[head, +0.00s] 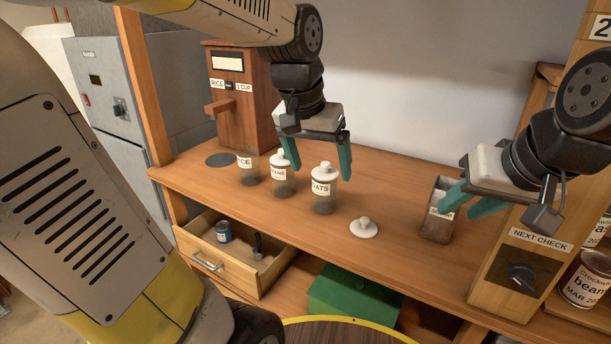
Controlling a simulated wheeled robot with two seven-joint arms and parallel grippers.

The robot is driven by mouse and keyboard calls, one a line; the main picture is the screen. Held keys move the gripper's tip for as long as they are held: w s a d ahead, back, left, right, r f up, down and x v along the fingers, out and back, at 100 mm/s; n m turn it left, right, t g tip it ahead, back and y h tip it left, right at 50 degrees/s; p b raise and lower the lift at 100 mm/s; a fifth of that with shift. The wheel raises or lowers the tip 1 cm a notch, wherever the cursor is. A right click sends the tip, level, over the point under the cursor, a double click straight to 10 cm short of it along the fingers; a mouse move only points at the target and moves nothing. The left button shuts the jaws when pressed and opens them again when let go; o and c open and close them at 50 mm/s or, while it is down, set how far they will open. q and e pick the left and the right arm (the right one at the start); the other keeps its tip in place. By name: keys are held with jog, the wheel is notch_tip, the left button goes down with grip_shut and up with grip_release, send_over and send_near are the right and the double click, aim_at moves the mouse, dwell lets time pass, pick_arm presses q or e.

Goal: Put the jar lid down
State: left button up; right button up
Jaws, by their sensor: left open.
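A white round jar lid (363,229) with a knob lies flat, knob up, on the wooden counter, apart from both grippers. The rice jar (249,170) at the left shows no lid. The beans jar (281,177) and the oats jar (323,190) stand to its right with white knobbed lids on. My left gripper (318,158) is open and empty, its teal fingers pointing down above and behind the beans and oats jars. My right gripper (464,203) has its fingers apart beside a small grey bin; I see nothing held between them.
The small labelled bin (437,226) stands at the right of the counter. A wooden rice dispenser (240,95) is at the back left. An open drawer (238,262) juts out below, and a green box (350,299) sits under the counter. The counter around the lid is clear.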

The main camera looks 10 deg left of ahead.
pick_arm(q)
jog(key=s+a+n+t, duration=0.2)
jog(key=s+a, duration=0.1)
jog(key=s, duration=0.5)
jog(key=shift+s+a+t+h, duration=0.25)
jog(key=shift+a+t+h, duration=0.05)
jog(key=shift+a+t, duration=0.1)
